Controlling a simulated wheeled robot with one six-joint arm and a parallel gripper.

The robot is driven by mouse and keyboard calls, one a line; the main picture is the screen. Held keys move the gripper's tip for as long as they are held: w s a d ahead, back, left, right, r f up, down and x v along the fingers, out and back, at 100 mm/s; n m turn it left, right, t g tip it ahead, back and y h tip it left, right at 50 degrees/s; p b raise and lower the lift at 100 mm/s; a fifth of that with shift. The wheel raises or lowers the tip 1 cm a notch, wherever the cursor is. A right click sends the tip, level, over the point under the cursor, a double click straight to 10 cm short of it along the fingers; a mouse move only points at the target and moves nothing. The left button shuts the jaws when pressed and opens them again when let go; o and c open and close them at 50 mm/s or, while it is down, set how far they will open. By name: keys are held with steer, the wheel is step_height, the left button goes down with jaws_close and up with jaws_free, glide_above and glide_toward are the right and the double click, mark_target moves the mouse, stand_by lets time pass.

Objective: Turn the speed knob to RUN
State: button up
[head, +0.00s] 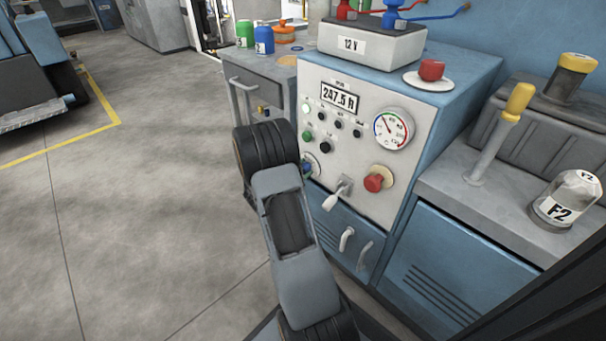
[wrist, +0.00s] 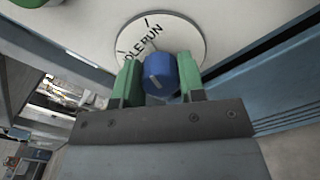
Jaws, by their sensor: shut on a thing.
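The blue speed knob (wrist: 160,72) sits on a round white dial (wrist: 185,32) in the wrist view. The dial shows black tick marks and the words RUN and, partly covered, IDLE. A pale pointer line shows on the knob's face; I cannot tell exactly which mark it lines up with. My gripper (wrist: 161,84) has its two green fingers on either side of the knob, shut on it.
The white panel (head: 345,88) carries an hour display, a gauge (head: 393,130), small buttons, a silver lever (head: 337,194) and a red button (head: 374,182) close to the right of my arm. Door handles (head: 346,238) stick out below.

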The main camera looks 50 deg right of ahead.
steer(key=shift+f+m+b, duration=0.1)
steer(key=shift+m+b, duration=0.5)
steer(key=shift+m, duration=0.2)
steer(key=o, duration=0.9)
steer(key=shift+o, duration=0.2)
steer(key=shift+a, duration=0.1)
steer(key=w+a+p, duration=0.1)
steer(key=a+p, duration=0.2)
steer(key=a, duration=1)
steer(key=shift+a+p, duration=0.25)
steer(key=shift+p, duration=0.15)
